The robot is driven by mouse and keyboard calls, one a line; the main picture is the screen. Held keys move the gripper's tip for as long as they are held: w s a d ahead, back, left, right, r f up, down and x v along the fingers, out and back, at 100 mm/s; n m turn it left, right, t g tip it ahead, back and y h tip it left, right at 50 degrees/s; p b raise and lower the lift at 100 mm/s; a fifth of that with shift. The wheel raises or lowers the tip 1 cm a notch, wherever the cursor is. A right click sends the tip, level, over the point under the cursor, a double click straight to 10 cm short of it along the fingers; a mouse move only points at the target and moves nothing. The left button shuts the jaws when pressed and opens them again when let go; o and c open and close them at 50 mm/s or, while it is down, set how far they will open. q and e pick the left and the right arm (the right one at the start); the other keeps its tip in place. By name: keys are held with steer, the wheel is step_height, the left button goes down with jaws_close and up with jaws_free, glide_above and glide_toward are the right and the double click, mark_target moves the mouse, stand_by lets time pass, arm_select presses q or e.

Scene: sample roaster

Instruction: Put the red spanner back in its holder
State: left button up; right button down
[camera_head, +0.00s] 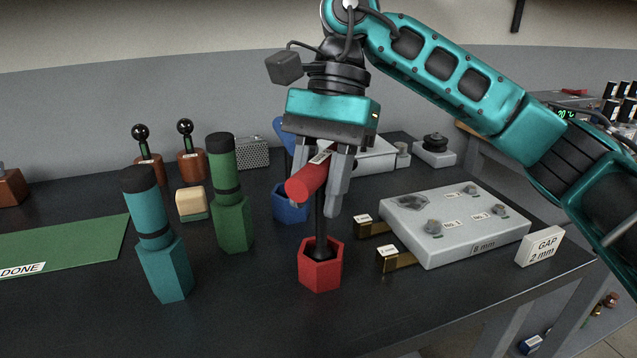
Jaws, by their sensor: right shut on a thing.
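The red spanner has a thick red handle (308,182) with a white label and a black shaft (320,225) hanging down. My right gripper (322,190) is shut on the red handle from above, one finger on each side. The red six-sided holder (320,275) stands on the dark table directly below. The black lower end of the shaft is at the holder's open mouth and seems to be inside it; how deep it sits is hidden by the front wall. The shaft looks nearly upright. My left gripper is not in view.
A blue holder (290,208) with a blue tool stands just behind. Green (231,215) and teal (163,262) tools stand upright in holders at left. A grey block (460,238) with brass tabs (397,260) lies close right. A green mat (60,248) lies far left.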

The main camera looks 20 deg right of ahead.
steer(key=shift+f+b, duration=0.65)
steer(key=shift+f, duration=0.3)
steer(key=c, duration=0.8)
jaws_free()
steer(key=shift+o, duration=0.6)
steer(key=p+v, duration=0.5)
steer(key=v, duration=0.7)
steer(key=shift+a+r, duration=0.1)
steer(key=shift+w+r, duration=0.1)
steer(key=shift+r, duration=0.25)
steer(key=shift+d, duration=0.2)
steer(key=shift+f, duration=0.1)
